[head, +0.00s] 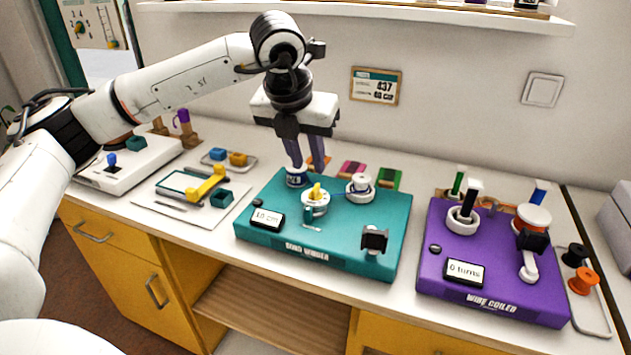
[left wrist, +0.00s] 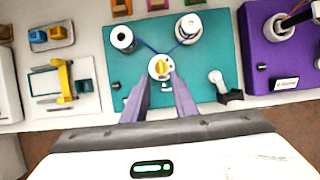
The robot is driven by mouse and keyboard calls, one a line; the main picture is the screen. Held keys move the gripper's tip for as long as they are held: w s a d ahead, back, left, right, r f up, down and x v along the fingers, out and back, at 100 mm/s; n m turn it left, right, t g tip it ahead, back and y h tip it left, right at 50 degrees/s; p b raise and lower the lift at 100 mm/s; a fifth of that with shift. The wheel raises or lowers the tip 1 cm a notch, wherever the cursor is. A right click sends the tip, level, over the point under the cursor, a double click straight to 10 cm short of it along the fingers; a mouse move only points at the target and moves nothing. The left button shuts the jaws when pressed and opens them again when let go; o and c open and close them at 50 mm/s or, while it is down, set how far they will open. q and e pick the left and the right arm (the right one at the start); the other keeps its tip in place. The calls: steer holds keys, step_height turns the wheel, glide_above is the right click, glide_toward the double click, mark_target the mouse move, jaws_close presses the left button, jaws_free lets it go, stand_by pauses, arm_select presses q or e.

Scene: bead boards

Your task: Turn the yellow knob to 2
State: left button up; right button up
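The yellow knob (head: 317,192) sits on a round white dial (head: 315,206) in the middle of the teal board (head: 260,237). In the left wrist view the yellow knob (left wrist: 161,67) lies just beyond my fingertips, on the teal board (left wrist: 203,84). The dial's numbers are too small to read. My left gripper (head: 309,170) is above the board, fingers pointing down. In the left wrist view its two fingers (left wrist: 160,80) stand apart with nothing between them, one on each side of the dial's near edge. My right gripper is not in view.
A white spool (head: 360,188) stands right of the dial and another spool (head: 297,177) behind it. A black-tipped crank (head: 374,239) rises at the board's right. A purple board (head: 490,256) stands to the right, a yellow-handled tool (head: 207,183) to the left.

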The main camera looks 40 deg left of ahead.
mark_target(315, 187)
arm_select(q)
steer(key=x, duration=0.8)
steer(key=shift+d, duration=0.1)
steer(key=shift+c, duration=0.2)
jaws_close()
